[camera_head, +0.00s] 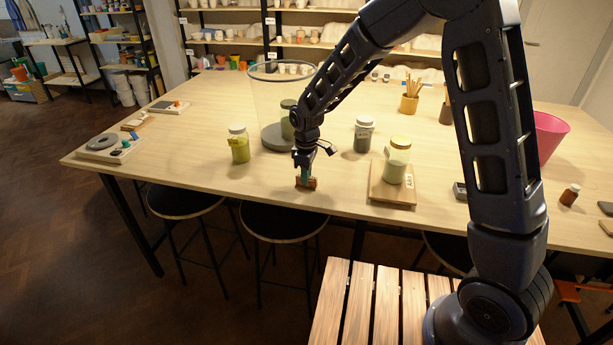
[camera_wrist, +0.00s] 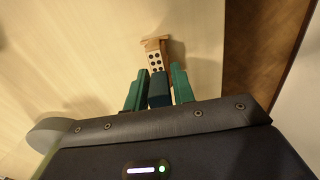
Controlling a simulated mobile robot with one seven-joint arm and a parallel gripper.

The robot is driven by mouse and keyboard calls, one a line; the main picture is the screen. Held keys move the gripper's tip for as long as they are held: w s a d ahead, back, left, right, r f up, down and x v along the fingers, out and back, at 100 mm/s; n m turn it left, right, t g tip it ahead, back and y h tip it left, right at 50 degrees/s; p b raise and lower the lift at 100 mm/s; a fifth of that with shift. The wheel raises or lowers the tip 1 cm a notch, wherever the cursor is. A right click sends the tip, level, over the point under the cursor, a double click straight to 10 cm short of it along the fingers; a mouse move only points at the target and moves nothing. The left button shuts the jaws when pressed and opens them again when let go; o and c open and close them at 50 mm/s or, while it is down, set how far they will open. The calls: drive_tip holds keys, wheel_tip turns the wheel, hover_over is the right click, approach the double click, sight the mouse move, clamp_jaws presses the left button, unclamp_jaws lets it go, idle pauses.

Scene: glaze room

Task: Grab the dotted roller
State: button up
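The dotted roller (camera_wrist: 155,60) shows in the wrist view as a small piece with a white face, black dots and brown wooden ends. It lies just beyond my fingertips. In the head view, a small reddish-brown piece (camera_head: 307,184) at the front edge of the table appears to be the same roller, directly under my gripper (camera_head: 304,174). My gripper (camera_wrist: 160,71) points down with its two green fingers apart. A dark teal block shows between the fingers in the wrist view; I cannot tell what it is. The roller's lower part is hidden by the fingers.
A green jar (camera_head: 239,146) stands left of my gripper. A clear cylinder (camera_head: 268,105) and a dark jar (camera_head: 363,135) stand behind it. A pale green jar (camera_head: 397,163) sits on a wooden board (camera_head: 393,194) to the right. Stools (camera_head: 284,222) stand below the front edge.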

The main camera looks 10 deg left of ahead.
clamp_jaws()
drive_tip(key=shift+r, duration=0.1)
